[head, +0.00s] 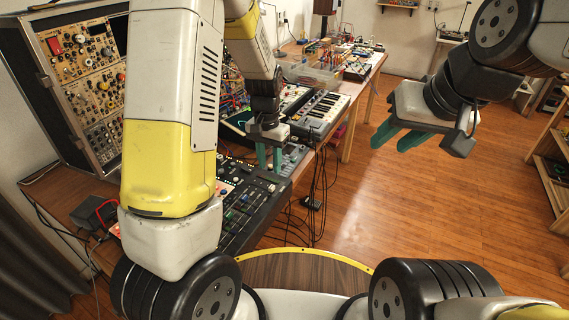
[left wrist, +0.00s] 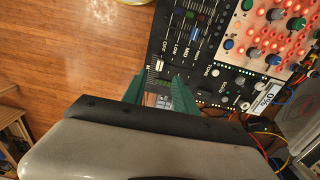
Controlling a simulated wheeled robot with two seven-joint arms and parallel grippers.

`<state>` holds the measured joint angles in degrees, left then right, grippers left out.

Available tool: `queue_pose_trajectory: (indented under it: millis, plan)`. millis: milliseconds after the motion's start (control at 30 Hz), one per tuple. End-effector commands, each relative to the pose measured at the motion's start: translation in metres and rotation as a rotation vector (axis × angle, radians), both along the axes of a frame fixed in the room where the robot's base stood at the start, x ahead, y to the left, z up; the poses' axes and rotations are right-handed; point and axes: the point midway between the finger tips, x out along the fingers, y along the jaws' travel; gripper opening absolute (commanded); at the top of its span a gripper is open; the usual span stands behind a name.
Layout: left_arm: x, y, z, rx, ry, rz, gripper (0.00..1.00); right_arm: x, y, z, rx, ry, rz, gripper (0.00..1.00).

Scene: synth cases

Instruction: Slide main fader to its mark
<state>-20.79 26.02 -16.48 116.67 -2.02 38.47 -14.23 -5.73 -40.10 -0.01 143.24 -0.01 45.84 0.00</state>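The black mixer (head: 243,207) lies on the bench below my left gripper (head: 270,168). In the left wrist view the mixer panel (left wrist: 226,57) carries printed labels reading OFF, LOW and MID. A pale fader cap (left wrist: 160,65) sits in a slot with tick marks beside these labels, just beyond the fingertips. My left gripper (left wrist: 158,82) is open there, its green fingers apart with the cap roughly in line with the gap. I cannot tell contact, nor pick out the target mark. My right gripper (head: 389,146) is open and empty over the floor.
A red-lit panel with knobs (left wrist: 270,35) and loose cables (left wrist: 262,130) border the mixer. A keyboard (head: 321,112) stands behind it on the bench. A tall modular rack (head: 85,75) is at the left. The wooden floor (head: 420,220) at right is clear.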

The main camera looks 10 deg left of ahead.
Motion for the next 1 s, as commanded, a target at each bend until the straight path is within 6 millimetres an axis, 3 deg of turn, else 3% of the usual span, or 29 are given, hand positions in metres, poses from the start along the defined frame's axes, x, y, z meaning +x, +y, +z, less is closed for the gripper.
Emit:
queue_pose_trajectory:
  millis: [600,1000]
  plan:
    - [0.002,0.000,-0.079,0.014,0.014,-0.010,0.35,0.000,0.000,0.000,0.000,0.000,0.000,0.36]
    - [0.003,0.000,-0.088,0.013,0.012,-0.011,0.35,0.000,0.000,0.000,0.000,0.000,0.000,0.36]
